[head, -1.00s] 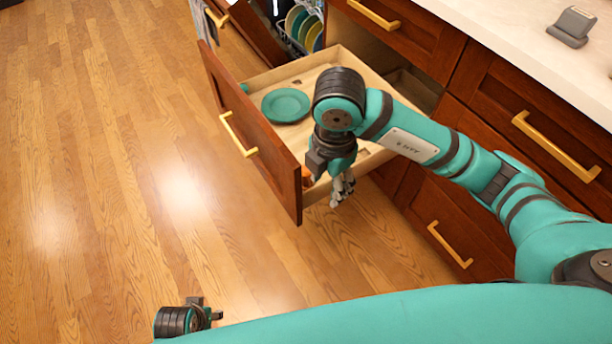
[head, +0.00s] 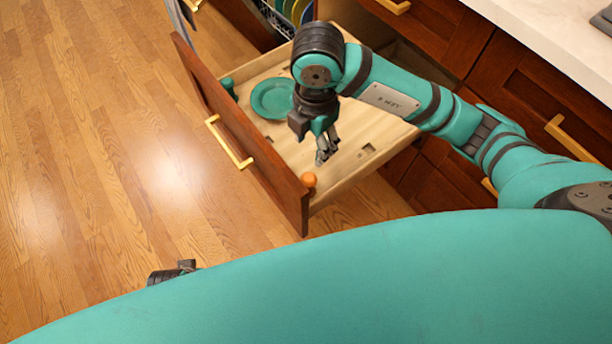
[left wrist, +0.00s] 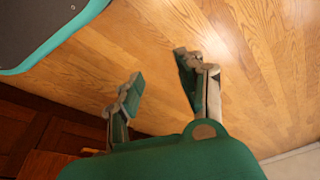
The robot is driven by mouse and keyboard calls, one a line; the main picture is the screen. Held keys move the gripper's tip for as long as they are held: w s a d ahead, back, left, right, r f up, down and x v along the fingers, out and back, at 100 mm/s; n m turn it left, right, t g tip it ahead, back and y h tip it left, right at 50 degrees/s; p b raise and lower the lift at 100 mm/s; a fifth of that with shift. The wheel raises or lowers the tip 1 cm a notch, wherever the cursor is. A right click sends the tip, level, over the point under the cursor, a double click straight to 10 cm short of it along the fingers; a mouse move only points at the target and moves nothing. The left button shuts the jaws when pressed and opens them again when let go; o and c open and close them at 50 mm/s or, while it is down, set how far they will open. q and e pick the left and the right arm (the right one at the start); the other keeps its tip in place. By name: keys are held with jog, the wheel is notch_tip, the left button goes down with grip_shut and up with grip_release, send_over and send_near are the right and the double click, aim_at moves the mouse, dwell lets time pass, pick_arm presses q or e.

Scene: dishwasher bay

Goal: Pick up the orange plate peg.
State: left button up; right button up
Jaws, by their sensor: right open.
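The orange plate peg (head: 308,180) stands at the near front corner of the open drawer (head: 345,180), close behind its front panel. Only its rounded top and a bit of its side show. My right gripper (head: 326,158) is open and empty above the drawer floor, up and slightly right of the peg in the head view and apart from it. My left gripper shows in the left wrist view (left wrist: 160,80) with its two fingers spread, open and empty over the wood floor. In the head view only a dark part of my left arm shows at the bottom.
A teal plate (head: 272,98) lies in the drawer, partly behind my right arm. A teal peg (head: 228,87) stands at the drawer's far front corner. The dishwasher rack (head: 278,18) with plates is behind. The wood floor (head: 90,150) at left is clear.

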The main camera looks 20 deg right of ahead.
aim_at(308, 178)
notch_tip(308, 178, down, 12)
jog(key=b, duration=0.3)
jog(key=shift+a+r, duration=0.1)
jog(key=shift+r, duration=0.15)
jog(key=f, duration=0.2)
jog(key=f+b, duration=0.1)
jog(key=shift+a+f, duration=0.25)
jog(key=shift+f, duration=0.05)
jog(key=shift+w+f, duration=0.1)
jog(key=shift+f, duration=0.45)
pick_arm(q)
jog(key=w+v, duration=0.1)
jog(key=v, duration=1.1)
jog(key=shift+w+r+t, duration=0.2)
jog(key=shift+r+t, duration=0.15)
jog(key=shift+t, duration=0.05)
jog(key=shift+a, duration=0.1)
pick_arm(e)
jog(key=shift+c, duration=0.4)
jog(key=c, duration=0.8)
